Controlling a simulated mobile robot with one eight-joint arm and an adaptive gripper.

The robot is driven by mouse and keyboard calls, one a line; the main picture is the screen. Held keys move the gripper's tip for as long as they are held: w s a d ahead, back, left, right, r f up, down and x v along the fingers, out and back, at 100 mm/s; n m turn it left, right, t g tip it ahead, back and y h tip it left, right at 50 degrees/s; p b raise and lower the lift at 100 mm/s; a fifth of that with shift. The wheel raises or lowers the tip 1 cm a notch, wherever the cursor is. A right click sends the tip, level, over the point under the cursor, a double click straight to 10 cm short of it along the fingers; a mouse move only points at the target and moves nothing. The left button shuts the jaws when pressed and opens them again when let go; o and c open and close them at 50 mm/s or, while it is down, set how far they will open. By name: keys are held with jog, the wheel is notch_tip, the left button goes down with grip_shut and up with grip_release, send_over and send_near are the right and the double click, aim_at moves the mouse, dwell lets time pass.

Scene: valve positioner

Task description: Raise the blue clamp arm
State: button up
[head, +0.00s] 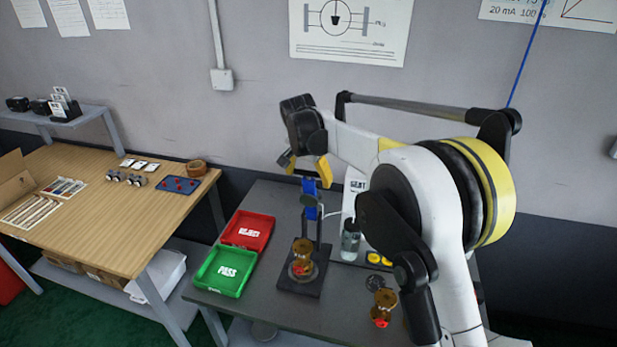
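The blue clamp arm (309,187) shows as a narrow, roughly upright blue piece at the top of a dark fixture (299,283) on the grey bench. A dark round part covers some of its middle. A brass valve part (302,257) stands on the fixture's base below it. My gripper (304,164) is just above the blue clamp arm, with its yellow-tipped fingers spread apart and nothing seen between them. I cannot tell from this view whether a finger touches the blue piece.
A red tray (247,231) and a green tray (222,271) lie left of the fixture. A clear bottle (350,242) stands close to its right. Another brass part (382,307) is at the bench front. A wooden table (105,225) is at left.

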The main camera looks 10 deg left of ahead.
jog(key=shift+o, duration=0.6)
jog(key=v, duration=1.2)
jog(key=s+d+f+n+t+b, duration=0.1)
jog(key=s+d+b, duration=0.3)
jog(key=s+d, duration=0.5)
jog(key=s+d+f+n+b, duration=0.1)
jog(key=s+d+b, duration=0.35)
jog(key=d, duration=0.75)
jog(key=s+d+f+t+b, duration=0.1)
jog(key=s+d+f+b, duration=0.2)
jog(key=s+d+f, duration=0.3)
jog(key=s+d+f+n+t+b, duration=0.1)
jog(key=s+d+f+b, duration=0.3)
jog(key=s+f, duration=0.7)
jog(key=s+d, duration=0.2)
jog(key=s, duration=0.1)
jog(key=shift+d+f, duration=0.2)
jog(key=shift+f, duration=0.2)
